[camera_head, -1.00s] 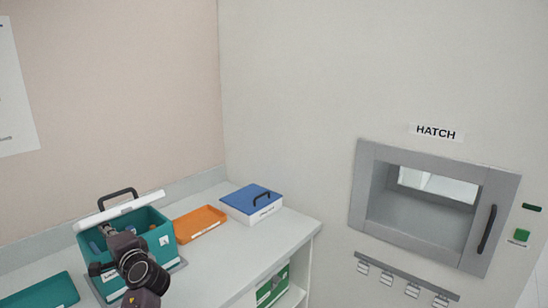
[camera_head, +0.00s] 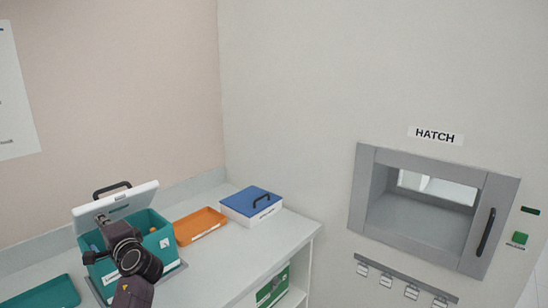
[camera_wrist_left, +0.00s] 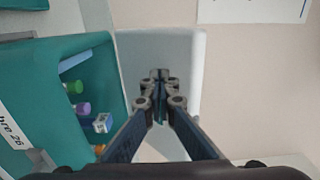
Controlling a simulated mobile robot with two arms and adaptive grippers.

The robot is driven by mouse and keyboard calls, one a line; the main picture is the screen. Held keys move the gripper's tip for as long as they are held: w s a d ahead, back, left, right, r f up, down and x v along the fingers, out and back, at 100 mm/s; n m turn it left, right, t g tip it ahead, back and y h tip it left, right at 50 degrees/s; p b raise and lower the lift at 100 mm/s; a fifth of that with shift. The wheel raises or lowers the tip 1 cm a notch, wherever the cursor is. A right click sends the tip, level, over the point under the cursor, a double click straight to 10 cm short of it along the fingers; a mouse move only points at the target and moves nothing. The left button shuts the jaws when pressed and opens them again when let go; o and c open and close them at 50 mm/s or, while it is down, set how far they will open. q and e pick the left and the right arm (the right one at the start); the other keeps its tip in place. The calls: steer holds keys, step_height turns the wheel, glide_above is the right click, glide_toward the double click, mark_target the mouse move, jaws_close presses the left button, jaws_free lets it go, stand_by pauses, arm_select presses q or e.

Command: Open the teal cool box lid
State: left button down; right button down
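The teal cool box (camera_head: 158,243) stands on the counter at the left in the head view. Its white lid (camera_head: 135,203) is raised at the back, tilted up, with a dark handle on it. In the left wrist view the box (camera_wrist_left: 85,110) is at the left, with several small capped items inside, and the white lid (camera_wrist_left: 190,75) is behind my fingers. My left gripper (camera_head: 103,219) is at the lid's underside; in the left wrist view its fingertips (camera_wrist_left: 160,82) are close together in front of the lid. Nothing shows between them. My right gripper is not in view.
An orange tray (camera_head: 200,225) and a blue-lidded white box (camera_head: 252,205) stand to the right on the counter. A teal tray (camera_head: 45,296) is at the left front. The hatch (camera_head: 435,208) is in the wall at right.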

mark_target(97, 211)
arm_select(q)
steer(key=shift+w+a+r, duration=0.25)
steer(key=shift+a+r, duration=0.05)
steer(key=shift+r, duration=0.05)
steer(key=shift+w+a+r, duration=0.2)
steer(key=shift+r, duration=0.1)
steer(key=shift+w+a+r, duration=0.6)
steer(key=shift+w+a, duration=0.1)
steer(key=shift+a, duration=0.15)
steer(key=shift+w+a+r+b, duration=0.25)
steer(key=shift+w+a+b, duration=0.2)
steer(key=shift+a, duration=0.1)
steer(key=shift+w+a+r+b, duration=0.2)
steer(key=shift+w+a+b, duration=0.1)
steer(key=shift+w+a, duration=0.2)
steer(key=shift+w+a+r, duration=0.1)
steer(key=shift+a, duration=0.05)
